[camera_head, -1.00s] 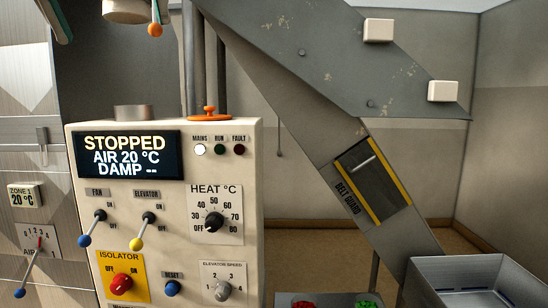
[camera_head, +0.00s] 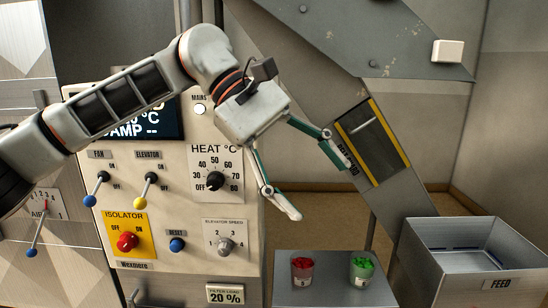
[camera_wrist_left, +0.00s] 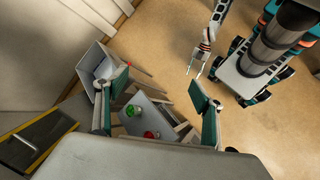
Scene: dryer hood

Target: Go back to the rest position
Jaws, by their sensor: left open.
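My left gripper (camera_head: 318,188) hangs in front of the control panel (camera_head: 190,215), its arm coming in from the left. Its two green-backed fingers are spread apart with nothing between them. They also show spread in the left wrist view (camera_wrist_left: 160,95). The gripper touches nothing that I can see. The arm hides part of the display and the lamps. My right gripper (camera_wrist_left: 194,70) shows small at the top of the left wrist view, over bare floor, its fingers apart and empty.
A small table (camera_head: 325,290) holds a red cup (camera_head: 302,270) and a green cup (camera_head: 361,268). A grey feed bin (camera_head: 500,281) stands to its right. The sloping belt guard (camera_head: 372,142) is just right of my left gripper. Brown floor is open behind.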

